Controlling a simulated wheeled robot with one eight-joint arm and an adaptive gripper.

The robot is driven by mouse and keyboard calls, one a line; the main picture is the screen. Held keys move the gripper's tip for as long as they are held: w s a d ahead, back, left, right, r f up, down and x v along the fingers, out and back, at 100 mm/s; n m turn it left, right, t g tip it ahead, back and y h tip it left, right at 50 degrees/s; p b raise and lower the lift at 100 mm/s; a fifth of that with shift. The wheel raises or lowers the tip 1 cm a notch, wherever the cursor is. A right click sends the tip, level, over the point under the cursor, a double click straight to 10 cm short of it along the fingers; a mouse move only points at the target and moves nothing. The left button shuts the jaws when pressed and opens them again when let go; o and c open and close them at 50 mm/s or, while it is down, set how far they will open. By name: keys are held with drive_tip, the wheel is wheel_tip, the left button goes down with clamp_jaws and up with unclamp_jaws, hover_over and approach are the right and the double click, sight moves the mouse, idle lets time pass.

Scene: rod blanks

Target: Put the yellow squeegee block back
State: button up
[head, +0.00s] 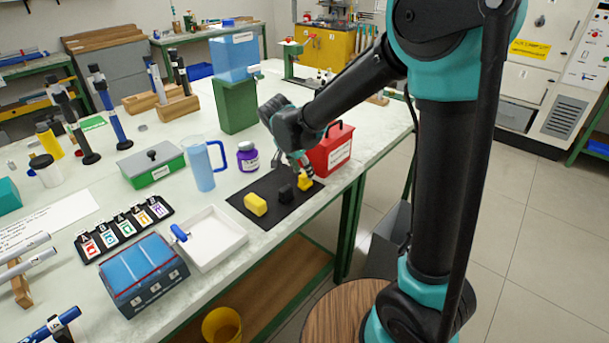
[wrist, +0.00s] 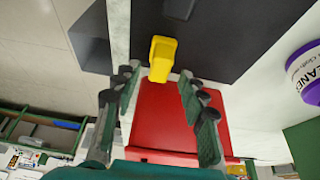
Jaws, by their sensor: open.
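A yellow block (head: 305,182) stands at the right end of a dark mat (head: 238,201), under my gripper (head: 298,163). In the wrist view this yellow block (wrist: 162,55) lies just ahead of and between the open fingertips of my gripper (wrist: 158,78), with nothing held. Contact with the fingers cannot be told. A second yellow block (head: 256,204) lies at the mat's left end. A black block (head: 286,193) sits between the two. I cannot tell from the shapes alone which yellow one is the squeegee block.
A red box (head: 331,150) with a handle stands close behind the mat and shows under the fingers in the wrist view (wrist: 165,115). A purple-labelled jar (head: 248,159), a blue jug (head: 201,165) and a white tray (head: 218,245) stand to the left. The table's edge is near.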

drive_tip(key=v, duration=0.9)
drive_tip(key=s+d+f+n+y, duration=0.1)
drive_tip(key=s+d+f+n, duration=0.15)
drive_tip(key=d, duration=0.65)
drive_tip(key=s+d+f+n+y, duration=0.1)
drive_tip(key=s+d+f, duration=0.25)
drive_tip(key=d, duration=0.45)
drive_tip(key=s+d+f+n, duration=0.4)
drive_tip(key=s+d+f, duration=0.3)
drive_tip(key=s+d, duration=0.2)
drive_tip(key=shift+s+d+f+t+y, duration=0.25)
drive_tip(key=shift+d+f+t+y, duration=0.05)
drive_tip(key=shift+f+y, duration=0.1)
drive_tip(key=shift+r, duration=0.1)
drive_tip(key=shift+c, duration=0.3)
